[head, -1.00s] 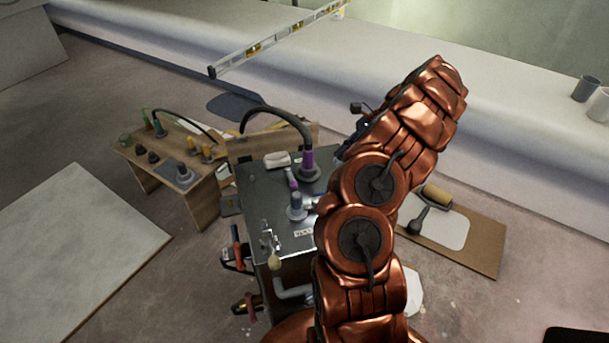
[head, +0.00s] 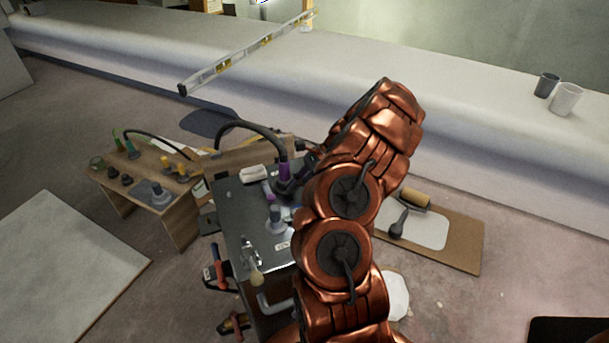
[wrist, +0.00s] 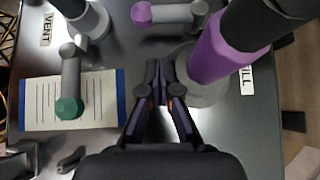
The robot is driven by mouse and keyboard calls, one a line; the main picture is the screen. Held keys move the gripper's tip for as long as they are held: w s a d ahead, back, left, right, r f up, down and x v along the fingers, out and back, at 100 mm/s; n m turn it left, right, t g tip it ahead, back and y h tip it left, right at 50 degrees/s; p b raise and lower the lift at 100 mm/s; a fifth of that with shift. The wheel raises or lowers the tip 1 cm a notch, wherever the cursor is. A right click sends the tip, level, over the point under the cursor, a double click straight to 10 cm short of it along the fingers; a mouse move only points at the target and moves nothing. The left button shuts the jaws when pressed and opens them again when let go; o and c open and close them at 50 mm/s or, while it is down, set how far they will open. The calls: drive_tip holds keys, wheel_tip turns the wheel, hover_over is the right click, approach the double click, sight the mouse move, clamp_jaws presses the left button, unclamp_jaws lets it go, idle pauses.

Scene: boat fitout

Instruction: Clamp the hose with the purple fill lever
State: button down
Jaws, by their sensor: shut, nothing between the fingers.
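In the wrist view a black hose (wrist: 275,20) rises from a purple collar (wrist: 222,52) at the fitting labelled FILL (wrist: 246,80). In the head view the hose (head: 248,126) arches left from its purple collar (head: 284,168). A grey lever with a purple tip (wrist: 142,14) lies at the top of the wrist view, left of the collar. It also shows in the head view (head: 268,188). My gripper (wrist: 163,70) is shut and empty, its tips just left of the collar's round base. My arm hides part of the dark bench top in the head view.
A green-tipped lever (wrist: 69,105) lies over a paper card (wrist: 38,98) beside the VENT fitting (wrist: 88,22). A wooden stand (head: 150,195) with green and yellow fittings is left of the bench.

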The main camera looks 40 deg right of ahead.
sight(267, 190)
drive_tip(key=shift+w+a+r, duration=0.15)
drive_tip(key=shift+w+a, duration=0.05)
drive_tip(key=shift+a, duration=0.4)
drive_tip(key=shift+w+a+r, duration=0.2)
drive_tip(key=shift+w+a, duration=0.05)
drive_tip(key=shift+a, duration=0.35)
drive_tip(key=shift+w+a+r, duration=0.15)
drive_tip(key=shift+w+a, duration=0.05)
drive_tip(key=shift+a, duration=0.4)
